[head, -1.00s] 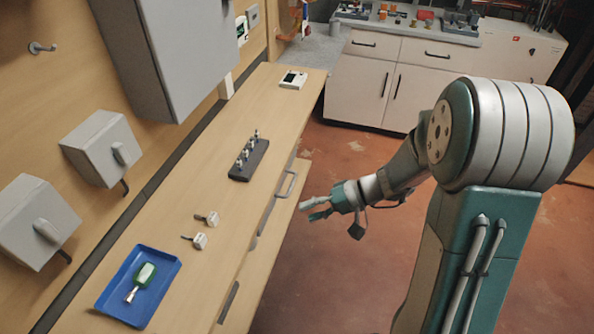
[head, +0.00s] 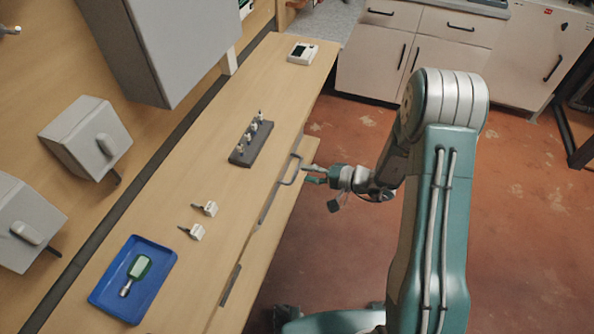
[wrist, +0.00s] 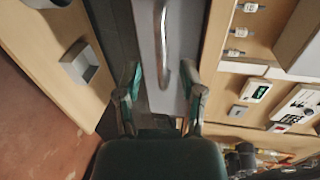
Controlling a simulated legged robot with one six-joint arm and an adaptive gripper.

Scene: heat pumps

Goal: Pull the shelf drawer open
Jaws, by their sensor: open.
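The shelf drawer's metal handle (head: 292,168) sticks out from the front of the wooden bench, below the worktop edge. In the wrist view the handle (wrist: 160,45) runs down along the grey drawer front (wrist: 145,60) and its curved near end lies between the lines of my fingers. My gripper (head: 312,175) is just to the right of the handle in the head view. In the wrist view my gripper (wrist: 165,85) is open, with one finger on each side and nothing held. I cannot tell whether a finger touches the handle. The drawer looks shut.
On the worktop (head: 215,180) are a dark block with several pegs (head: 250,142), two white connectors (head: 200,220) and a blue tray (head: 100,297) with a green-handled tool (head: 138,268). White cabinets (head: 420,50) stand behind.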

